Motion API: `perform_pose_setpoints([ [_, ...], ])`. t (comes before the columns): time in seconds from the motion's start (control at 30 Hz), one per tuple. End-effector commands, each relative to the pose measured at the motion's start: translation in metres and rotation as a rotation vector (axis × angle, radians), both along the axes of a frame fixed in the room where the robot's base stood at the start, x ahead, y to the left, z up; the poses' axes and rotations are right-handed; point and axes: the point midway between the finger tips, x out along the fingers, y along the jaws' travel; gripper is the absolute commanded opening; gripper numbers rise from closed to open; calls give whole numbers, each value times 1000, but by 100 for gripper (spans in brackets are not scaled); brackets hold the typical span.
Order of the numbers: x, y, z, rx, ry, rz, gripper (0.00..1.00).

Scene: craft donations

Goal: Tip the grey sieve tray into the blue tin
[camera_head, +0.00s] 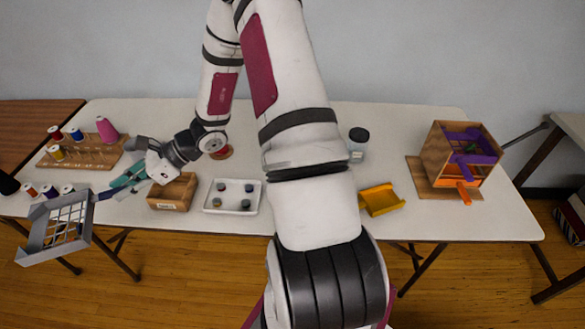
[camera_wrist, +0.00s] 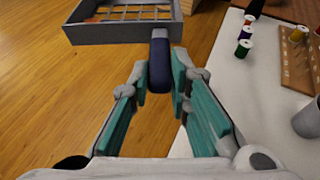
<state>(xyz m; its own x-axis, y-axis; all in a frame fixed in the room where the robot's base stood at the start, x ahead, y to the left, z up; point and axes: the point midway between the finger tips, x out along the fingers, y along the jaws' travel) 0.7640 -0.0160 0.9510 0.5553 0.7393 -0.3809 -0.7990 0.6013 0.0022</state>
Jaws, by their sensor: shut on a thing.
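My gripper (camera_head: 112,189) is shut on the dark blue handle (camera_wrist: 159,65) of the grey sieve tray (camera_head: 50,256). In the wrist view the handle sits between the teal finger pads (camera_wrist: 162,74), and the tray's grey wall (camera_wrist: 120,33) is at the top. The tray hangs out past the table's front left edge, over the wooden floor. I cannot pick out a blue tin in either view; my arm hides part of the table's middle.
Thread spools stand on a wooden rack (camera_head: 80,154) at the table's left. A wooden box (camera_head: 170,204), a white tray (camera_head: 232,211), a yellow scoop (camera_head: 381,199), a dark-lidded jar (camera_head: 358,148) and a wooden box with purple ramps (camera_head: 437,150) stand further right. The front right tabletop is clear.

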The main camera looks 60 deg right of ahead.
Motion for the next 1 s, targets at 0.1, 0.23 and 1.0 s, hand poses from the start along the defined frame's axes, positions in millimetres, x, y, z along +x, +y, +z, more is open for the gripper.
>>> perform_pose_setpoints([
  [0.1, -3, -35, -4, 2, -2, -52, 0],
  [0.23, -11, -75, -10, 7, -5, -108, 0],
  [1.0, -133, -288, -44, 30, -29, -433, 0],
])
